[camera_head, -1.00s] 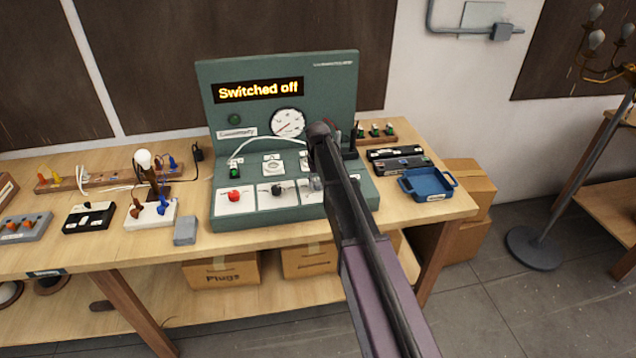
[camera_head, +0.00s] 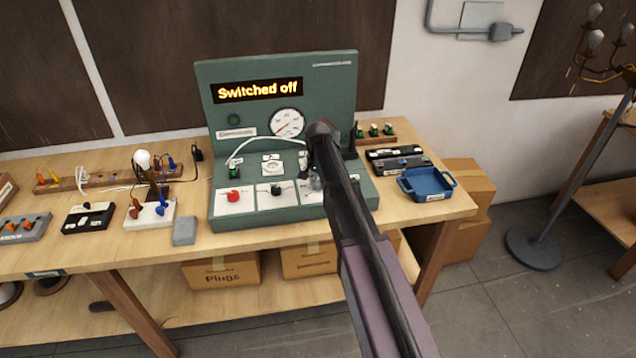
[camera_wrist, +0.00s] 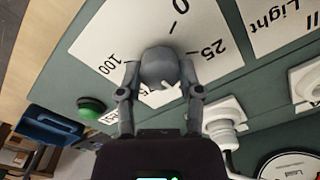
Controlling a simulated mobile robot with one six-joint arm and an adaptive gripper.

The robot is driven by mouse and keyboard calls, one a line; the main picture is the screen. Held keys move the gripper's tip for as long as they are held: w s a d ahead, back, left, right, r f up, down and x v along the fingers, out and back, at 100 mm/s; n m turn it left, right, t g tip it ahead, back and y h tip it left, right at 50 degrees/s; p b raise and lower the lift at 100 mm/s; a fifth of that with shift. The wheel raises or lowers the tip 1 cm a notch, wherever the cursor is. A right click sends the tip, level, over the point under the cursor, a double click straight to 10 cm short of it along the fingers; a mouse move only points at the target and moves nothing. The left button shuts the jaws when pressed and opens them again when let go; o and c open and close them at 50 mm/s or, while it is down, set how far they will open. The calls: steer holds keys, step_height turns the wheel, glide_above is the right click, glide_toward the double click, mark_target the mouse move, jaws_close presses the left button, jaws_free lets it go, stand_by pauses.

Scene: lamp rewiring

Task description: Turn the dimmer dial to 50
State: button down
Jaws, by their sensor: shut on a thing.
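The dimmer dial (camera_wrist: 158,66) is a round grey knob on a white plate (camera_wrist: 215,25) marked 0, 25 and 100 in the wrist view. My gripper (camera_wrist: 160,76) is shut on the dial, one finger on each side. A short white pointer mark shows on the dial, on the side towards my gripper. The 50 mark cannot be made out. In the head view my arm covers most of the dial and the gripper. The green test panel (camera_head: 340,75) stands on the bench, its display (camera_head: 257,90) reading "Switched off".
A red knob (camera_head: 233,197) and a dark knob (camera_head: 275,189) sit left of my arm on the panel. A green button (camera_wrist: 92,107) and white sockets (camera_wrist: 222,118) are close to my fingers. A blue tray (camera_head: 428,185) stands at the right.

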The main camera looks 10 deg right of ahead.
stand_by(0.3)
steer(key=shift+c, duration=1.3)
jaws_free()
steer(key=shift+n, duration=0.3)
